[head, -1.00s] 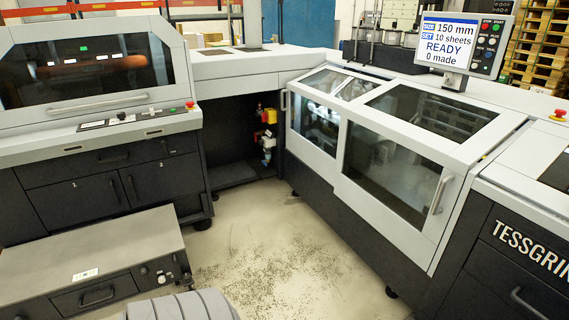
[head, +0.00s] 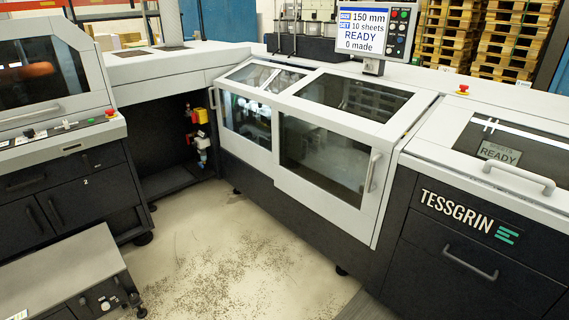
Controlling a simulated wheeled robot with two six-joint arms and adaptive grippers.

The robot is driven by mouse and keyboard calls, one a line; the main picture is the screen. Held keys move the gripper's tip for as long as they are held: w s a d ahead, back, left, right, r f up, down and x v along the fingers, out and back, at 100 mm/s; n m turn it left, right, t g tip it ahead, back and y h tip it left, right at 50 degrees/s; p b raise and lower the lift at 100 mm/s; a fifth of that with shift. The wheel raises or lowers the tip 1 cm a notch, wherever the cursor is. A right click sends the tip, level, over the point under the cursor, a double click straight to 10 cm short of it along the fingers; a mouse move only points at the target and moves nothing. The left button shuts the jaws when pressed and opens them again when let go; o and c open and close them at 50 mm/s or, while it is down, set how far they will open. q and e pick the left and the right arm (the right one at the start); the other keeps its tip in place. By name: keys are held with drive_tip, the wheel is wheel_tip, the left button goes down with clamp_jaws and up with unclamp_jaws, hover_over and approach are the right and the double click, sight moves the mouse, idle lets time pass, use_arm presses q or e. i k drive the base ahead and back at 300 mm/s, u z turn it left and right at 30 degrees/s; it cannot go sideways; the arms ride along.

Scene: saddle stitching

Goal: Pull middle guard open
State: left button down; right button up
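The middle guard (head: 327,204) is the grey-framed cover with dark windows on the middle machine section, and it looks closed. Its vertical bar handle (head: 373,172) is on the right side of the front face. A second, smaller guard (head: 243,128) with a window and its own handle on the left edge sits to its left, also closed. Neither of my grippers shows in the head view.
A control screen (head: 363,30) reading READY stands behind the guards. The right unit (head: 478,222) has a top lid handle (head: 519,178) and a front drawer handle. A low grey cabinet (head: 62,275) stands front left. The floor (head: 240,255) before the guard is clear but speckled.

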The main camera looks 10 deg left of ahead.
sight(333, 147)
drive_tip(key=u, duration=0.15)
drive_tip(key=i, duration=1.4)
drive_tip(key=z, duration=1.3)
